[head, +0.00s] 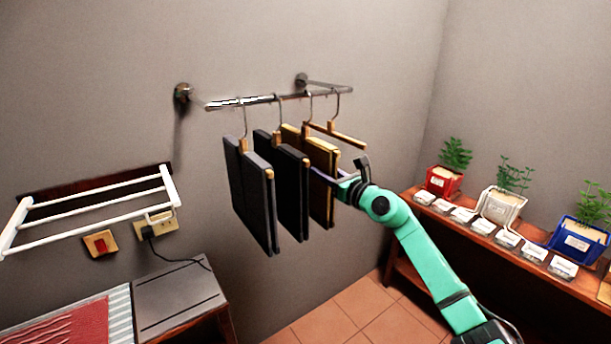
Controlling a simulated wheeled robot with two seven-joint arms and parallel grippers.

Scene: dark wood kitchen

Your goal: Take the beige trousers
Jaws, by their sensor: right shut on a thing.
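The beige trousers (323,158) hang folded over a hanger on a wall-mounted metal rail (240,103). They are the rightmost of the hanging trousers, and their lower part looks dark brown. My right gripper (340,174) comes from the lower right and is shut on the right edge of the beige trousers. The exact contact at the fingertips is small and partly hidden. Black trousers (291,180) hang just left of them and overlap part of them. Grey trousers (251,195) hang further left. My left gripper is not in view.
An empty wooden hanger (338,135) hangs at the rail's right end, close above my gripper. A white drying rack (95,205) is on the left wall. A wooden shelf (470,236) with potted plants stands right of my arm. Floor below the trousers is clear.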

